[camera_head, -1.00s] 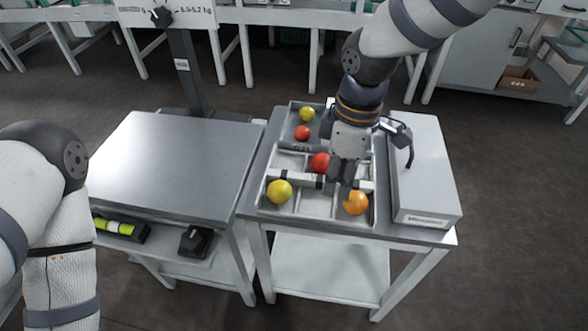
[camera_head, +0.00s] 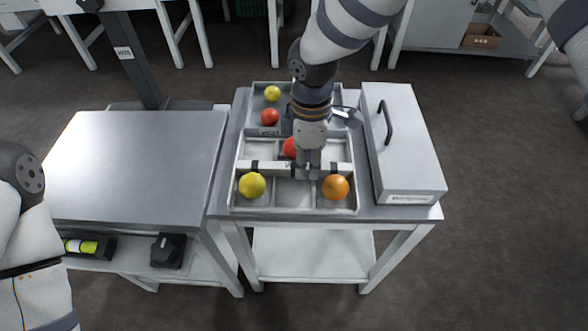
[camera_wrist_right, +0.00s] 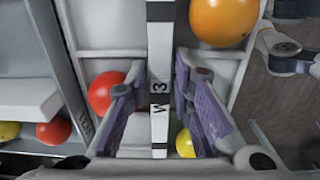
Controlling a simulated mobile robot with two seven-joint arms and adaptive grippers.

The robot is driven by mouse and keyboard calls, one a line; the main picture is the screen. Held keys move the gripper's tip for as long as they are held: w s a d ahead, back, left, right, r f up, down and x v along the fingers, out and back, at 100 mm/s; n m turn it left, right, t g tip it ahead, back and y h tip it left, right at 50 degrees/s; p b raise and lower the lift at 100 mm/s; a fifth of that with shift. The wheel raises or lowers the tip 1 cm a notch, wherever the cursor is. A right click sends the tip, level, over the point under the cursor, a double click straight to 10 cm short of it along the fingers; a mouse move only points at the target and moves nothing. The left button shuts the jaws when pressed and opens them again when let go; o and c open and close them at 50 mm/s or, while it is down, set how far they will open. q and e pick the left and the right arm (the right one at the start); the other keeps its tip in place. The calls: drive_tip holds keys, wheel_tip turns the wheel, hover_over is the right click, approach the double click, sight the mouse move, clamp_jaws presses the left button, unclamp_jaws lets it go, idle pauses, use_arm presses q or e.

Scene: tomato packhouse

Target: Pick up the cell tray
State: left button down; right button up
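The cell tray (camera_head: 352,204) is a grey divided tray on the right-hand table. It holds a yellow tomato (camera_head: 252,186), an orange one (camera_head: 335,187) and a red one (camera_head: 289,147), partly hidden by my right gripper. A pale bar (camera_head: 262,168) with dark bands crosses it; in the right wrist view the bar (camera_wrist_right: 160,128) reads "W 3". My right gripper (camera_head: 308,172) points down over the bar. Its purple-padded fingers (camera_wrist_right: 160,90) stand on either side of it, with narrow gaps visible. My left gripper is out of view.
A second tray (camera_head: 257,92) with a yellow and a red tomato lies behind. A grey box (camera_head: 405,140) with a dark handle stands close on the right. An empty-topped metal table (camera_head: 135,165) is on the left, with a dark post (camera_head: 132,60) behind it.

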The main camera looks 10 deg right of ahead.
drive_tip(key=shift+f, duration=0.1)
drive_tip(key=shift+c, duration=0.6)
clamp_jaws()
